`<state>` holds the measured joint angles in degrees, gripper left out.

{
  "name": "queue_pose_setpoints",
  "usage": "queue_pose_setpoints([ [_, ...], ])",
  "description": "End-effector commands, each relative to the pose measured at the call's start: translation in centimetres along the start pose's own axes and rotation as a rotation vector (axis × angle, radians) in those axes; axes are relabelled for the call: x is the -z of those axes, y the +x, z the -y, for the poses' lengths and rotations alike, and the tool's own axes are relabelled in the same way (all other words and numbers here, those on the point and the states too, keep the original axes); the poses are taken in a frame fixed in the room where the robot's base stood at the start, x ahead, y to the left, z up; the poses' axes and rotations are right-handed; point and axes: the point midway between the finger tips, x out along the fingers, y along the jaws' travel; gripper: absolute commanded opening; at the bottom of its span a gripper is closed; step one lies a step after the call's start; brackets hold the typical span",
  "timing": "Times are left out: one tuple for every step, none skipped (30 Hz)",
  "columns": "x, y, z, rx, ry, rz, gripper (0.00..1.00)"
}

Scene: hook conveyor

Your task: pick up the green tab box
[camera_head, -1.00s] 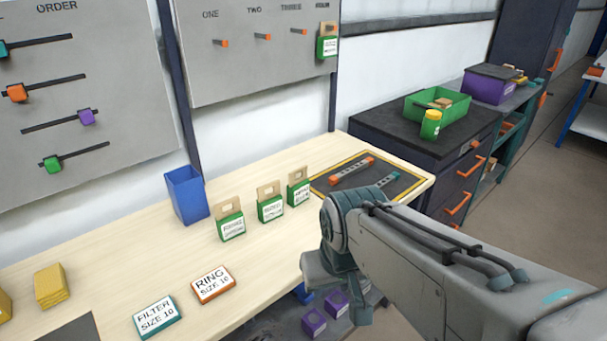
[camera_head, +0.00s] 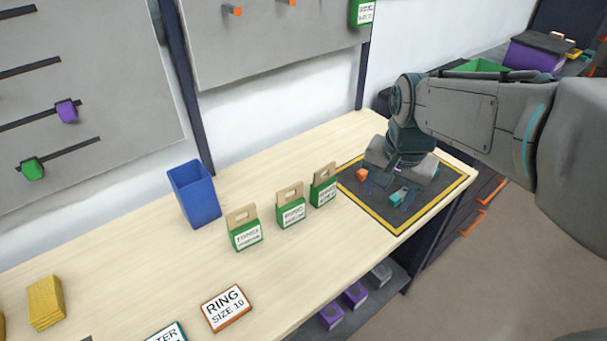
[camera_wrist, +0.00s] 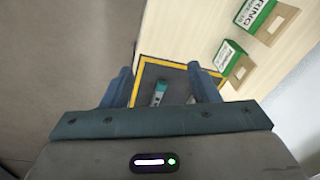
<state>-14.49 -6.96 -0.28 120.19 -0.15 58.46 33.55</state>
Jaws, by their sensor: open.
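Three green boxes with tan cardboard hanging tabs stand in a row on the wooden table: a left one (camera_head: 246,236), a middle one (camera_head: 291,211) and a right one (camera_head: 323,190). Another green box (camera_head: 362,12) hangs on the grey pegboard at the top. My gripper (camera_head: 388,190) is open and empty above the dark yellow-edged mat, right of the row. In the wrist view my gripper (camera_wrist: 161,82) shows both fingers apart over the mat. Two green boxes show at the upper right there, a nearer one (camera_wrist: 229,53) and a farther one (camera_wrist: 254,13).
The mat (camera_head: 402,227) holds a teal-ended piece (camera_head: 398,197) and an orange-ended piece (camera_head: 362,174), partly covered. A blue bin (camera_head: 193,195) stands left of the boxes. A RING box (camera_head: 227,308) lies in front. Purple boxes (camera_head: 355,294) sit below the table.

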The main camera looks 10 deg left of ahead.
Motion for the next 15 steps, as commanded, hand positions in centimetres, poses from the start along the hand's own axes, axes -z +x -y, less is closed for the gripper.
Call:
queue_pose_setpoints([
  [0.9,0.0,2.4,-0.007,0.034,0.019,0.55],
  [1.2,0.0,3.8,-0.011,0.062,0.028,0.55],
  [1.7,0.2,5.6,-0.017,0.1,0.039,0.55],
  [2.0,0.3,7.0,-0.022,0.129,0.047,0.55],
  [2.2,0.5,8.3,-0.029,0.156,0.056,0.55],
  [2.4,0.8,10.2,-0.036,0.192,0.064,0.55],
  [2.4,1.1,11.5,-0.043,0.218,0.071,0.55],
  [2.4,1.3,12.8,-0.05,0.244,0.077,0.55],
  [2.4,1.7,14.4,-0.057,0.275,0.082,0.55],
  [2.3,1.9,15.5,-0.064,0.298,0.087,0.55],
  [2.2,2.2,16.5,-0.071,0.318,0.091,0.55],
  [2.0,2.6,17.7,-0.078,0.343,0.094,0.55],
  [1.9,2.8,18.5,-0.083,0.36,0.096,0.55],
  [1.8,3.0,19.2,-0.087,0.375,0.098,0.55],
  [1.6,3.3,19.9,-0.093,0.393,0.1,0.55],
])
